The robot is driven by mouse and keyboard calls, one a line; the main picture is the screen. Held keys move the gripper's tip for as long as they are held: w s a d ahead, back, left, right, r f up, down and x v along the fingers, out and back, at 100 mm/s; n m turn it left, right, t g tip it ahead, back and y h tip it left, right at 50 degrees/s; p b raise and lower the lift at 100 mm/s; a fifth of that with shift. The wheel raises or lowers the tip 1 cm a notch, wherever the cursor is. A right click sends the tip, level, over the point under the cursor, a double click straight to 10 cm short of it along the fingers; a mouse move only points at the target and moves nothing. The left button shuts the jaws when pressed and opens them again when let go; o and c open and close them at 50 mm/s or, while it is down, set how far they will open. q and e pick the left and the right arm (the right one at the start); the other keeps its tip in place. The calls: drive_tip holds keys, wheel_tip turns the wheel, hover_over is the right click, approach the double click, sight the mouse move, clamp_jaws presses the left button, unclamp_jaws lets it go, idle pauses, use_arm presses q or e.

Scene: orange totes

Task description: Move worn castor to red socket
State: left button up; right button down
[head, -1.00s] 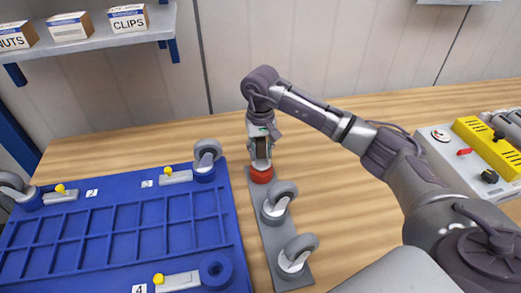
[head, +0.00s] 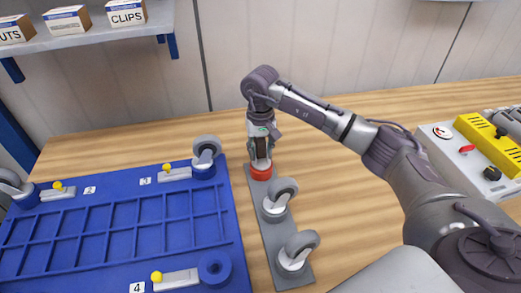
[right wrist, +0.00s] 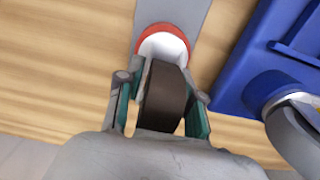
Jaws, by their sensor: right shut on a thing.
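The worn castor (head: 262,147) has a dark brown wheel and a pale base. My right gripper (head: 261,150) is shut on its wheel, with the green-lined fingers on both sides in the right wrist view (right wrist: 160,105). The castor stands upright at the red socket (head: 261,173), at the far end of a grey strip. In the right wrist view its white base (right wrist: 163,46) lies within the red ring (right wrist: 160,28). Whether it is fully seated I cannot tell. My left gripper is out of view.
Two grey castors (head: 280,198) (head: 298,250) stand on the grey strip (head: 270,232). The blue board (head: 120,225) at left holds castors at its far corners and an empty round socket (head: 215,268) near number 4. A yellow-topped device (head: 490,140) is at right.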

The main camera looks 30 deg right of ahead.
drive_tip(key=c, duration=0.7)
unclamp_jaws()
drive_tip(key=shift+f, duration=0.1)
drive_tip(key=shift+o, duration=0.2)
wheel_tip(320, 180, up, 12)
drive_tip(key=shift+r, duration=0.1)
